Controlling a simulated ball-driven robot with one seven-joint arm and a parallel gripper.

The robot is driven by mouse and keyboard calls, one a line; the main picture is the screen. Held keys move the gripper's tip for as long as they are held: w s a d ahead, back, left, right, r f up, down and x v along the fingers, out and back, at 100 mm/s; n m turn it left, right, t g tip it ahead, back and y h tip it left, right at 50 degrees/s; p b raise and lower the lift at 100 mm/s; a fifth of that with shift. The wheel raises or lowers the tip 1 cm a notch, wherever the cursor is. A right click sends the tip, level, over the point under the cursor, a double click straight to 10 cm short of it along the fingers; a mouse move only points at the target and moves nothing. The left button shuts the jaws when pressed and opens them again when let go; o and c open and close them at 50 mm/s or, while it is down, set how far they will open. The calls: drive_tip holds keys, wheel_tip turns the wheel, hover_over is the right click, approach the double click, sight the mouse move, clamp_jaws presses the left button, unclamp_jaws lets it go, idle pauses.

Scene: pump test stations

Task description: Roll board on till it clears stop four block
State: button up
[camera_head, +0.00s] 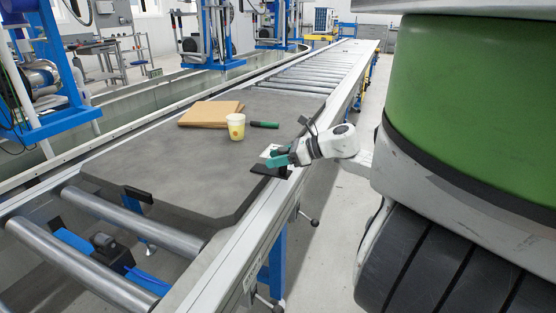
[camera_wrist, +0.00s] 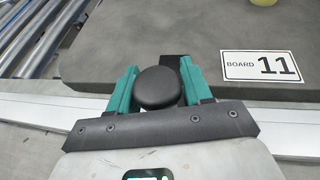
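The board (camera_head: 165,165) is a large dark grey slab with cut corners, lying flat on the roller conveyor. In the wrist view the board (camera_wrist: 140,30) bears a white label reading "BOARD 11". My gripper (camera_head: 278,157) is at the board's right edge. In the wrist view my gripper's (camera_wrist: 158,90) teal fingers sit on both sides of a round black knob (camera_wrist: 158,87), with no clear gap. A black block (camera_head: 137,195) shows at the board's near edge, and a blue and black unit (camera_head: 108,247) sits between the near rollers. No stop number is readable.
On the board are a brown flat box (camera_head: 210,113), a yellow-white cup (camera_head: 236,127) and a dark green-ended tool (camera_head: 264,125). Bare rollers (camera_head: 80,263) lie in front; more rollers (camera_head: 305,77) run beyond. Blue test stations (camera_head: 45,85) stand along the left.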

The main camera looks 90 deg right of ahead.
drive_tip(key=shift+o, duration=1.1)
drive_tip(key=shift+s+f, duration=0.1)
drive_tip(key=shift+f, duration=0.1)
drive_tip(key=shift+s, duration=0.1)
drive_tip(key=p+v, duration=0.3)
drive_tip(key=v, duration=0.7)
drive_tip(key=shift+s+r, duration=0.15)
drive_tip(key=shift+s, duration=0.15)
